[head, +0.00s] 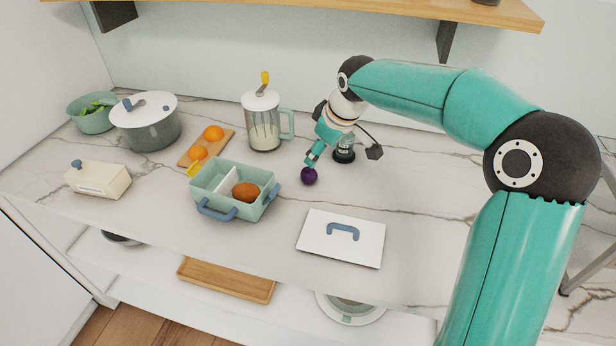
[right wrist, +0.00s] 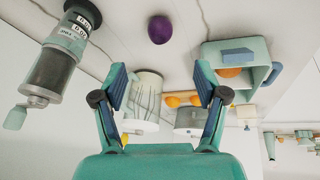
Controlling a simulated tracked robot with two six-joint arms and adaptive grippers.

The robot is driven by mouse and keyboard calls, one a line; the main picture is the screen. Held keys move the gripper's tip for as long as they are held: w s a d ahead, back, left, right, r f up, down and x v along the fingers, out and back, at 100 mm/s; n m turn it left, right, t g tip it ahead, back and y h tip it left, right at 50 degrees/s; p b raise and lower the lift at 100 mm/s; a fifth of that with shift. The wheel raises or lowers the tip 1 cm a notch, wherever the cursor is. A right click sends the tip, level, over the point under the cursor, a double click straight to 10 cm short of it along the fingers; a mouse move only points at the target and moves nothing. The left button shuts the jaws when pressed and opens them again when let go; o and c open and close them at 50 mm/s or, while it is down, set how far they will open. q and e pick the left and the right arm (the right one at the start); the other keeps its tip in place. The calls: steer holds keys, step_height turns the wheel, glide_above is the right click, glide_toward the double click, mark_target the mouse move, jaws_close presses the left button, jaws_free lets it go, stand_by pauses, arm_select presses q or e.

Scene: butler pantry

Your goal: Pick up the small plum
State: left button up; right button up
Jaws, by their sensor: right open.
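The small plum (head: 309,176) is dark purple and round, and lies on the marble counter right of the lidded jug. In the right wrist view the plum (right wrist: 160,29) shows whole at the top, beyond the fingertips and roughly centred between them. My right gripper (head: 313,157) points down toward the counter, close to the plum in the head view. In the right wrist view this gripper (right wrist: 160,85) has its two fingers spread wide with nothing held between them. My left gripper is in neither view.
A dark grinder (head: 344,154) stands just behind my right gripper. Left are a lidded jug (head: 264,128), a board with oranges (head: 213,132), a green dish (head: 218,200) and a pot (head: 148,128). A white lid (head: 320,250) lies in front. The counter around the plum is clear.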

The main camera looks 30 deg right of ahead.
mark_target(310, 172)
steer(key=x, duration=0.7)
steer(key=shift+w+f+p, duration=0.15)
steer(key=shift+f+p, duration=0.2)
steer(key=p+x, duration=0.1)
steer(key=x, duration=0.4)
steer(key=c, duration=1.2)
